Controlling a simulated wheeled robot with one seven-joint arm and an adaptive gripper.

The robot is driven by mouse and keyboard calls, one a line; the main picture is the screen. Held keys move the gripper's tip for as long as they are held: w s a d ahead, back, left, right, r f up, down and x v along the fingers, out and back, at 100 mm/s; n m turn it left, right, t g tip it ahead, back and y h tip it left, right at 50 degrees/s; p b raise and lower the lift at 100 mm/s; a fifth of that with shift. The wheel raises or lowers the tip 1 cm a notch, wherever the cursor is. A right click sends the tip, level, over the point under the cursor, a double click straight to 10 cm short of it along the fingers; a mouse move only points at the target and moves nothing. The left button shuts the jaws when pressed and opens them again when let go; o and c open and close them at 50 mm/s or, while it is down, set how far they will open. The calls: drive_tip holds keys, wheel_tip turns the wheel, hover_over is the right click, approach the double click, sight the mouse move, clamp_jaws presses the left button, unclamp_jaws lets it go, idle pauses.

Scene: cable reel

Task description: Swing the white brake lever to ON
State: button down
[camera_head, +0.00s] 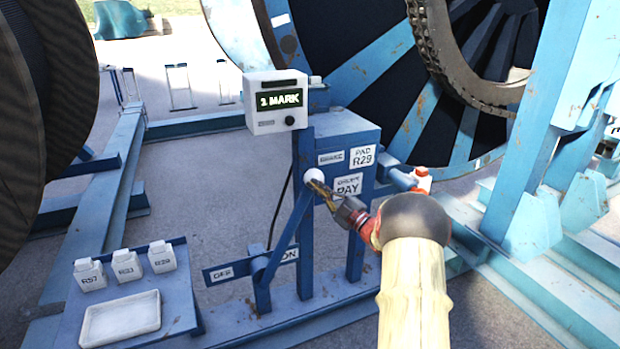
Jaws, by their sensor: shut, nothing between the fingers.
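The brake lever is a blue bar (289,227) with a round white knob (314,176) on top. It rises from a low pivot by the OFF/ON plate (222,272) and leans to the right, toward the ON side. OFF is on the left end of the plate and ON on the right, partly hidden by the lever. My gripper (316,188) is shut and empty, its fingertips at the lower right of the white knob. They look to be touching or very near it; I cannot tell which.
A blue control box (345,140) with R29 and PAY labels stands just behind the lever. A white display (275,102) reads "2 MARK". A red-and-white fitting (422,180) sits right of the box.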

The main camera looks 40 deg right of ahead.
drive_tip(key=v, duration=0.3)
drive_tip(key=shift+s+p, duration=0.15)
drive_tip(key=shift+p, duration=0.15)
idle(0.3)
